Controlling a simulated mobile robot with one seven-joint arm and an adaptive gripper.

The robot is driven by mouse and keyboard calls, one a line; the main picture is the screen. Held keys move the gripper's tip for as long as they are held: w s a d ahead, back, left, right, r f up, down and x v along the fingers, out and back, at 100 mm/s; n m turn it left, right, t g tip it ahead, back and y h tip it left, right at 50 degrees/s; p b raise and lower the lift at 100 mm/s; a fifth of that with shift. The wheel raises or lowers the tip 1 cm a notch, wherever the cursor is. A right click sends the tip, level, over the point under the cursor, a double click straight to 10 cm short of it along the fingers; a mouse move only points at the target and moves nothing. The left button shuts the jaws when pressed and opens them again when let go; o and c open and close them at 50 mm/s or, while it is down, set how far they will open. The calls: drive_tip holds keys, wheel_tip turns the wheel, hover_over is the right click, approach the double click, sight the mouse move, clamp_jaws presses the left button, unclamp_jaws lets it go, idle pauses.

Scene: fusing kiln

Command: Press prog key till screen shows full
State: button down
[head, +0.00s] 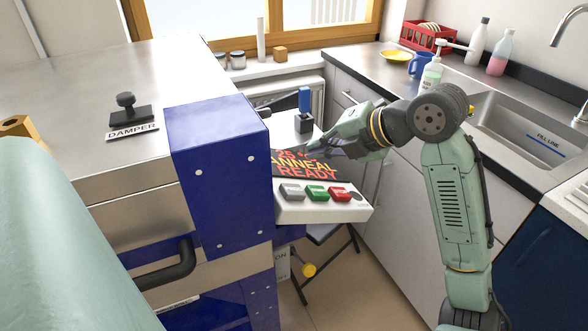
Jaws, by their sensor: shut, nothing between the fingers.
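The kiln's control panel (290,208) is a white sloped box on the right side of the blue housing. Its dark screen (318,171) shows "ANNEAL READY" in orange-red, with a temperature line above that seems to read 25 °C. Below the screen sit a grey key (292,192), a green key (316,193) and a red key (340,194). Their labels are too small to read, so I cannot tell which is prog. My gripper (312,147) is shut and empty, its tips by the screen's upper edge, apart from the keys.
A small dark round part (357,196) is right of the red key. The blue kiln housing (218,170) stands close left of the panel. A blue-handled object (304,112) stands behind my gripper. The counter (378,75) and sink (520,125) lie to the right.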

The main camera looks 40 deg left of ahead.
sight(302, 190)
drive_tip(key=shift+s+a+f+b, duration=0.15)
drive_tip(key=shift+s+f+b, duration=0.35)
drive_tip(key=shift+f, duration=0.45)
drive_tip(key=shift+s+a+f+b, duration=0.2)
drive_tip(key=shift+s+f+b, duration=0.15)
drive_tip(key=shift+f+b, duration=0.5)
drive_tip(key=shift+s+a+f+b, duration=0.15)
drive_tip(key=shift+s+f+b, duration=0.3)
drive_tip(key=shift+f, duration=0.6)
drive_tip(key=shift+s+f+b, duration=0.1)
drive_tip(key=shift+f+b, duration=0.3)
drive_tip(key=shift+b, duration=0.05)
drive_tip(key=shift+s+a+f+b, duration=0.15)
drive_tip(key=shift+s+f+b, duration=0.05)
drive_tip(key=shift+f+b, duration=0.25)
drive_tip(key=shift+r, duration=0.15)
drive_tip(key=shift+w+r+p, duration=0.35)
drive_tip(key=shift+r+p, duration=0.2)
drive_tip(key=shift+r, duration=0.15)
drive_tip(key=shift+f, duration=0.1)
